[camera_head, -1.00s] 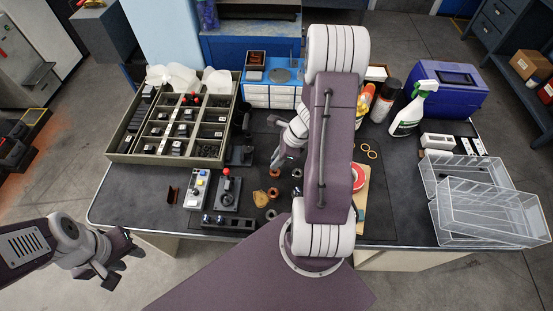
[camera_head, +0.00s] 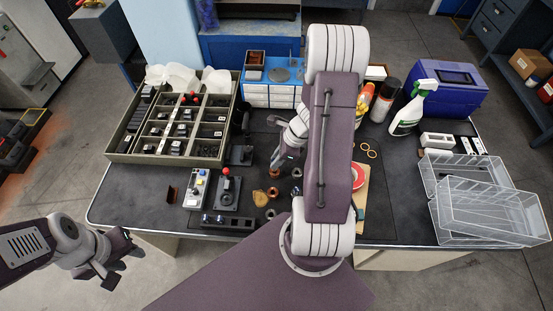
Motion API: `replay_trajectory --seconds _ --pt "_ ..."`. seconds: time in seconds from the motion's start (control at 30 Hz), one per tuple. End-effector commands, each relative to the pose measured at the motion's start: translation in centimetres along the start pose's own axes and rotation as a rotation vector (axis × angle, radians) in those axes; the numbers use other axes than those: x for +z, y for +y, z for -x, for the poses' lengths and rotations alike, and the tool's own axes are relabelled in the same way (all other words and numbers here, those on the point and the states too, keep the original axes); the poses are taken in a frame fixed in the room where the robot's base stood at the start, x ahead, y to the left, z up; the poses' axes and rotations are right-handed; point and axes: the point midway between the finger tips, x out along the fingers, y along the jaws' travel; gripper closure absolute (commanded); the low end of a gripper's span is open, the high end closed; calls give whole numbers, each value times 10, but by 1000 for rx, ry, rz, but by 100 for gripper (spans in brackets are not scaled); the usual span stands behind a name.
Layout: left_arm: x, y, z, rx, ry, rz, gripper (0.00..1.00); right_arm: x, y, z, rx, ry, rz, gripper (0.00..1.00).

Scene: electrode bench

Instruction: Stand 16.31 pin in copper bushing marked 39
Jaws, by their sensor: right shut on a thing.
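My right gripper (camera_head: 278,162) reaches down over the middle of the bench, just above and behind a group of small rings. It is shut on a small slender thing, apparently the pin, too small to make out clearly. A copper-coloured bushing (camera_head: 273,192) stands in front of it, and another copper-coloured one (camera_head: 274,173) is closer to the gripper. Any marking 39 is too small to read. Darker rings (camera_head: 271,214) stand nearby. My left gripper (camera_head: 108,281) hangs off the bench's front left, far from these; its jaw state is unclear.
A divided tray (camera_head: 112,156) of dark parts fills the back left. A joystick box (camera_head: 226,193) and a button box (camera_head: 196,188) stand left of the rings. My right arm hides the centre.

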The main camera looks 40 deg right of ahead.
Motion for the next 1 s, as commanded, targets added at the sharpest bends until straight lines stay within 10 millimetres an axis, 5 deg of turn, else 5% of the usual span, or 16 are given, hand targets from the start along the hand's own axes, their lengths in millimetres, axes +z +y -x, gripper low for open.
replay_trajectory --seconds 1.0 --pt "2 0 -18 0 0 0 64 -8 0 -18 0 0 0 100"
